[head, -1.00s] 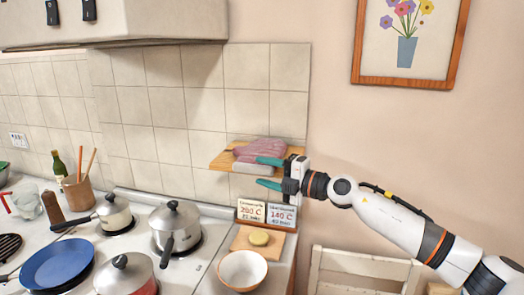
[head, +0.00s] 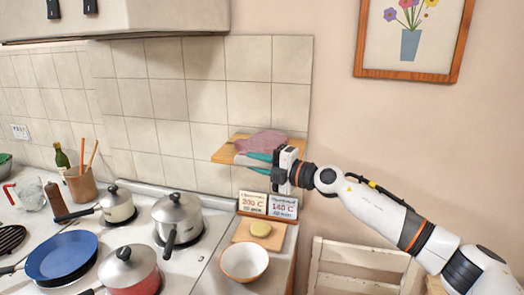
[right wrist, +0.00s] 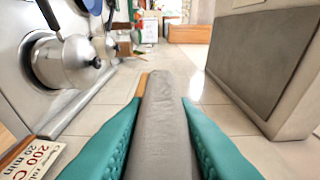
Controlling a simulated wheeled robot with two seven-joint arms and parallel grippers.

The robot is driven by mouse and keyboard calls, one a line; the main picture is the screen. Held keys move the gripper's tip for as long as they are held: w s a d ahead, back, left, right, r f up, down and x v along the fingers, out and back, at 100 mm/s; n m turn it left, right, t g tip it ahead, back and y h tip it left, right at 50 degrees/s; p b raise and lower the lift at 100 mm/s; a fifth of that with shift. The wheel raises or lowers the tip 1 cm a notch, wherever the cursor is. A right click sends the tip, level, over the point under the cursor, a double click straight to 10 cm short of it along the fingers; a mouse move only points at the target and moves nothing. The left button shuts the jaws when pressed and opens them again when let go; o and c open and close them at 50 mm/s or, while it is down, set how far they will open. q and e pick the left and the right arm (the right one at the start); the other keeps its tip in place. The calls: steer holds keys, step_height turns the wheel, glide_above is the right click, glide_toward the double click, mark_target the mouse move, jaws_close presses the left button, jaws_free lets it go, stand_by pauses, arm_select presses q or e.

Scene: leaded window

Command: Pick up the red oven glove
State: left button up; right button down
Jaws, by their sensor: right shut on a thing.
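The red oven glove (head: 266,143), a dull pinkish red, lies on a small wooden shelf (head: 228,153) on the tiled wall in the head view. A grey, long thing with a rounded end lies in front of it. My right gripper (head: 255,163) has its teal fingers at the shelf's front, just before the red glove. In the right wrist view the fingers are closed on the grey thing (right wrist: 160,120); I cannot tell whether it is a second glove. No red cloth shows between the fingers. My left gripper is out of view.
Two temperature cards (head: 268,205) stand below the shelf, by a board with a yellow item (head: 260,229) and a white bowl (head: 244,262). Pots (head: 177,218) and a blue pan (head: 62,256) stand on the stove. A chair (head: 360,255) is at right.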

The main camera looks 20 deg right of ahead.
steer(key=shift+r, duration=0.1)
steer(key=shift+s+r, duration=0.1)
steer(key=shift+r, duration=0.15)
step_height(320, 180, up, 6)
steer(key=shift+r, duration=0.1)
steer(key=s+a+p, duration=0.9)
steer(key=s+a, duration=0.2)
steer(key=s, duration=0.5)
steer(key=shift+s, duration=0.15)
steer(key=shift+a, duration=0.1)
